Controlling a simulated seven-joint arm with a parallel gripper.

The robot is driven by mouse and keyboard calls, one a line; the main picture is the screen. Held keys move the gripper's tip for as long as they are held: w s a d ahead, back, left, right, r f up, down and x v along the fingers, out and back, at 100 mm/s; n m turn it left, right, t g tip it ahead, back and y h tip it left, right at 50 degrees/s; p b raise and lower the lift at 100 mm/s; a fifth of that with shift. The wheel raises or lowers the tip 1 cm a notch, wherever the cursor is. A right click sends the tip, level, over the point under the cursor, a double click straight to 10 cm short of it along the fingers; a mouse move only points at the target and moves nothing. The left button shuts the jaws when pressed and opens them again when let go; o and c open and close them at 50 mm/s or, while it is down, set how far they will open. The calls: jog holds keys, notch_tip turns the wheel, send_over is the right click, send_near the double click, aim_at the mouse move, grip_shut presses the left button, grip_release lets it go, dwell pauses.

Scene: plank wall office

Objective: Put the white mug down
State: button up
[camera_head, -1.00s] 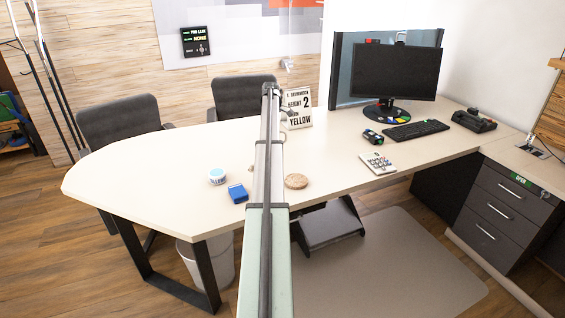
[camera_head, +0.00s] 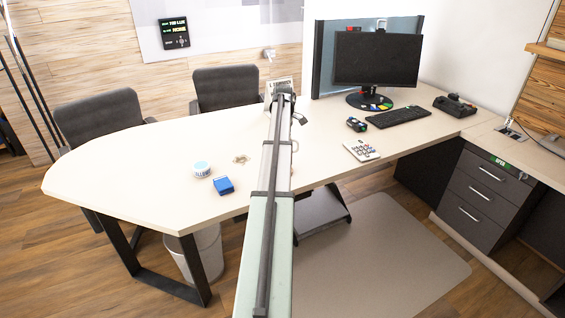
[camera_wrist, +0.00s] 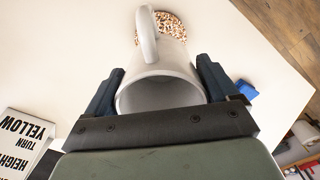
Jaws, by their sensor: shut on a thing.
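In the wrist view my gripper (camera_wrist: 158,82) is shut on the white mug (camera_wrist: 176,62), with one dark finger on each side. The mug's open mouth faces the wrist camera and its handle is at the top of the picture. A round brown-and-white speckled piece (camera_wrist: 174,22) shows past the mug's far end, partly covered by it. I cannot tell whether the mug touches anything beneath. In the head view my gripper (camera_head: 283,98) is at the far end of my arm, over the back part of the table (camera_head: 130,180); the mug is not clearly seen there.
A sign (camera_wrist: 25,140) stands near my gripper. A calculator (camera_head: 361,150), monitor (camera_head: 377,62) and keyboard (camera_head: 398,117) are to the right. The table's left is clear.

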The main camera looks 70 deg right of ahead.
jog(key=shift+f, duration=3.95)
jog(key=shift+f, duration=0.15)
jog(key=o, duration=1)
jog(key=shift+o, duration=0.2)
notch_tip(320, 180, up, 12)
jog(key=shift+r, duration=0.15)
